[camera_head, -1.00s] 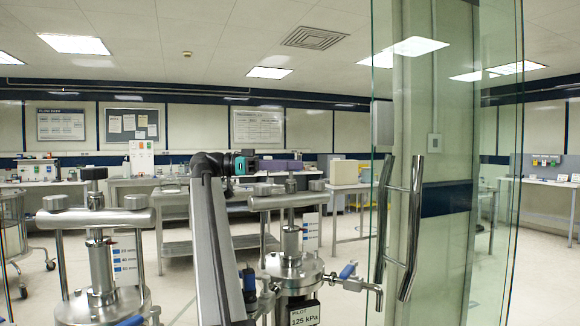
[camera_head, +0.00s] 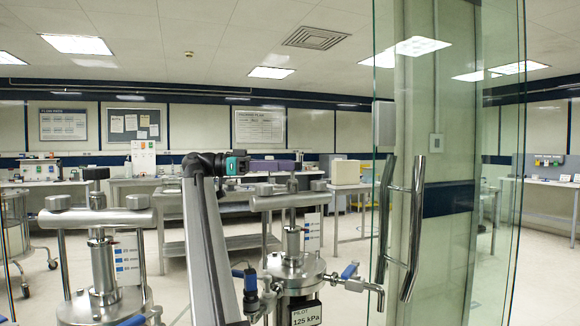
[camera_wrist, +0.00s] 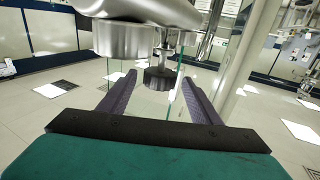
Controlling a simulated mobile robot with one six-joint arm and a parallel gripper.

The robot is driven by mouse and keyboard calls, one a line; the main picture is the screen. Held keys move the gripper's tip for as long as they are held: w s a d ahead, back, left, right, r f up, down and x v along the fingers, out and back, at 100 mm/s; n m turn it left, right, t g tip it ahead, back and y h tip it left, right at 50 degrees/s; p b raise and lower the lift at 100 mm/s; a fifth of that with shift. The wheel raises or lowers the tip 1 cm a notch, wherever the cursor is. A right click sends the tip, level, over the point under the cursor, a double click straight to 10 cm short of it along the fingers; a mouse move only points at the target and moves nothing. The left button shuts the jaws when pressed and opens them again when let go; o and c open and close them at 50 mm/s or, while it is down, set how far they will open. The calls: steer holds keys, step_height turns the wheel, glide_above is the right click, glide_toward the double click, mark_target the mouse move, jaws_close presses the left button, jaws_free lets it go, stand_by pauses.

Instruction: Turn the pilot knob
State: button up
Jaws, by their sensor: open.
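The pilot column (camera_head: 295,268) is a steel vessel with a "PILOT 125 kPa" label, right of my arm in the head view. A dark knob (camera_head: 292,184) tops its crossbar. My gripper (camera_wrist: 158,77) is open and empty. In the wrist view, which looks upside down, a dark ridged knob (camera_wrist: 158,79) hangs below a steel crossbar (camera_wrist: 145,10). It shows between the two fingertips, with gaps at both sides. I cannot tell whether it lies within finger reach.
A second steel column (camera_head: 103,250) with a dark top knob stands at the left. A glass door with steel handles (camera_head: 412,225) stands close at the right. Blue-handled valves (camera_head: 349,271) stick out beside the pilot column. Benches line the back wall.

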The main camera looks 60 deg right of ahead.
steer(key=shift+v, duration=2.45)
steer(key=shift+d, duration=0.1)
